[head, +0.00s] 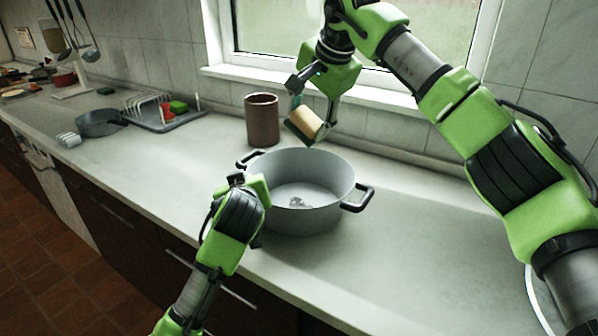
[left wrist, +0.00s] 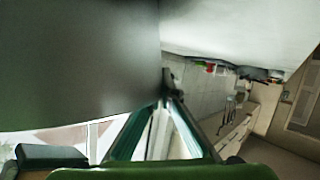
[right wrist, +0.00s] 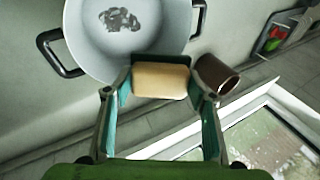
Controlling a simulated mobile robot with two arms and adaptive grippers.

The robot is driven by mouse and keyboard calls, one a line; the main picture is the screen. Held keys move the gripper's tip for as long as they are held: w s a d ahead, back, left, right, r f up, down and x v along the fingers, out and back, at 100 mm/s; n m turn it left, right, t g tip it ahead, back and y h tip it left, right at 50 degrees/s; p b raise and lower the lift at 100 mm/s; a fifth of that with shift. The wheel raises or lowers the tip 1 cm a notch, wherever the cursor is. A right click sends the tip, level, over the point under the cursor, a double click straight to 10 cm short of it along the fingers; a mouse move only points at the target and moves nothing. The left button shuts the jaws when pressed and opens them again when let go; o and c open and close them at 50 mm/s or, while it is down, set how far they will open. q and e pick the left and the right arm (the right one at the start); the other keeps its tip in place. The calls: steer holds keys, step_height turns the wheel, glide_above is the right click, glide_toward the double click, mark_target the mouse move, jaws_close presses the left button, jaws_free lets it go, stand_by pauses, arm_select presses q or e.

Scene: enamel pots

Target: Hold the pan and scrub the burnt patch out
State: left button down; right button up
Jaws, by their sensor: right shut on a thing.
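The grey two-handled pan (head: 325,222) stands upright on the counter. A dark, ragged burnt patch (head: 300,203) shows on its floor, and also in the right wrist view (right wrist: 120,19). My right gripper (head: 312,118) is shut on a tan scrubber block with a dark green side (right wrist: 160,82) and holds it above the pan's far side, apart from it. My left gripper (left wrist: 166,102) is at the pan's left side. Its fingers come together at the edge of the pan, whose grey wall fills the upper left of the left wrist view. Its fingertips are mostly hidden in the head view.
A brown pot (head: 262,119) stands close behind the pan, near the right gripper. Farther left are a dark pan (head: 100,123), a drying rack (head: 165,113) and a small white object (head: 68,139). The counter to the right of the pan is clear. The window is behind.

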mark_target(308, 118)
arm_select(q)
steer(key=c, duration=2.8)
jaws_free()
steer(key=o, duration=0.6)
